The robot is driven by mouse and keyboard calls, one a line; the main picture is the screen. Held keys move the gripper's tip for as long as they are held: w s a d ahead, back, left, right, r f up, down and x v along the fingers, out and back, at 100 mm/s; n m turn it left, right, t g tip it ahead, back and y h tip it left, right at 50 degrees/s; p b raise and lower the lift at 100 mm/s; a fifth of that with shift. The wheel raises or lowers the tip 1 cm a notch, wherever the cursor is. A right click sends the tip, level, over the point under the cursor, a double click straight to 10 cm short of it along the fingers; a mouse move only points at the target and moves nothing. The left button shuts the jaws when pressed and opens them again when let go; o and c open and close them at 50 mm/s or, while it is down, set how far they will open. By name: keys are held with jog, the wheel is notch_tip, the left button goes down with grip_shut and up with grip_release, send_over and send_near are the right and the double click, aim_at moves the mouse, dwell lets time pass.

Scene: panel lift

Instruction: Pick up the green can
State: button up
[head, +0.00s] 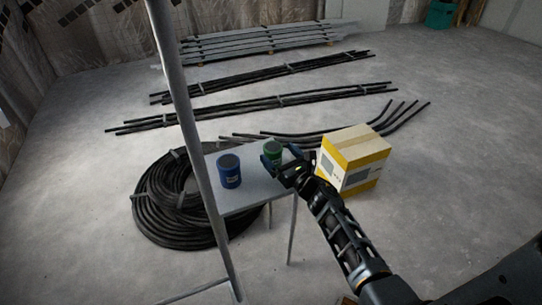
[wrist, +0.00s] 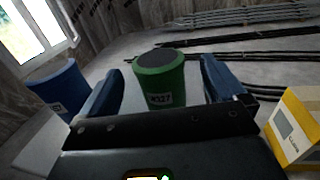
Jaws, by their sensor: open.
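The green can (head: 272,150) stands upright on a small light table (head: 245,199). In the wrist view the green can (wrist: 159,80) has a dark top and a white label, and it shows between my two blue fingers. My gripper (head: 272,160) is open at the can, with the fingers apart on either side of it in the wrist view (wrist: 160,85). Contact with the can cannot be made out. The can's lower part is hidden behind the gripper body. A blue can (head: 229,171) stands to the left on the same table; it also shows in the wrist view (wrist: 60,90).
A white and yellow box (head: 352,160) stands right of the table, close to my arm. A black cable coil (head: 160,215) lies left of the table, behind a grey upright pole (head: 187,120). Black pipes (head: 260,105) lie on the floor beyond.

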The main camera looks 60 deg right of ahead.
aim_at(268, 143)
jog(key=x, duration=0.4)
jog(key=shift+w+r, duration=0.1)
jog(key=shift+w, duration=0.15)
jog(key=c, duration=1.2)
